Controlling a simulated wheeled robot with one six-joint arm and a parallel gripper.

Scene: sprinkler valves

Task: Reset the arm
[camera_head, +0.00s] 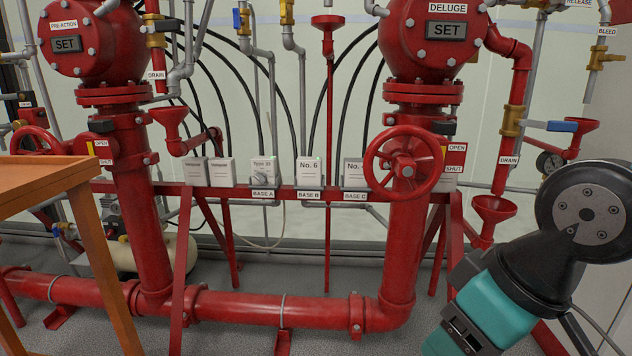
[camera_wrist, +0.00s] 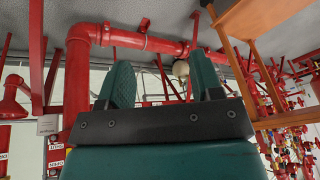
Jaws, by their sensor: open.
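My gripper (camera_wrist: 163,78) shows in the wrist view with its two teal fingers standing well apart. Nothing is held between them. Red pipework and a pale rounded object show beyond the fingers, and the scene there appears upside down. In the camera_head view my teal and black arm is at the lower right, in front of the red pipes. The gripper's fingers cannot be made out in that view.
A red handwheel (camera_head: 404,162) sits on the right riser below the DELUGE valve (camera_head: 436,38). The PRE-ACTION valve (camera_head: 88,40) is at left. Small boxes (camera_head: 310,172) stand on a red rail. An orange table (camera_head: 45,180) is at left. Red pipe (camera_head: 240,308) runs low across.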

